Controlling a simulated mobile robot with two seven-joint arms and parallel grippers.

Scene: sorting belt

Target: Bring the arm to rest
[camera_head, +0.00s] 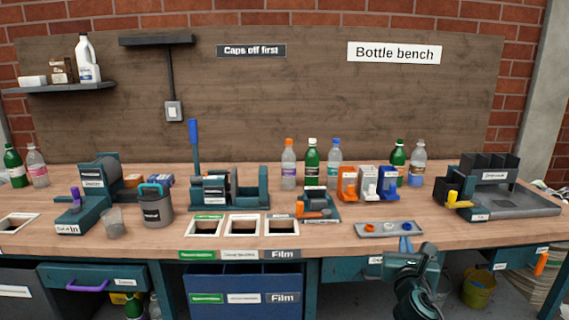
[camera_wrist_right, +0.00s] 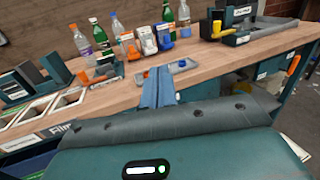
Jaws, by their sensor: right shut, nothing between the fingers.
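My right gripper (camera_head: 405,243) is in the head view at the lower right, in front of the bench's front edge. Its blue fingers are shut with nothing between them. In the right wrist view the shut fingers (camera_wrist_right: 157,88) point toward the bench, with a small grey tray (camera_wrist_right: 183,67) beyond them. In the head view that tray (camera_head: 389,231) lies near the front edge and holds a few caps, blue and orange. The gripper appears apart from the tray. My left gripper is not in view.
The wooden bench top (camera_head: 345,220) carries several bottles (camera_head: 312,160), orange, white and blue dispensers (camera_head: 368,182), and a grey-teal station (camera_head: 505,185) at right. Framed openings (camera_head: 243,225) sit near the front edge. A yellow bucket (camera_head: 478,287) stands below the bench at right.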

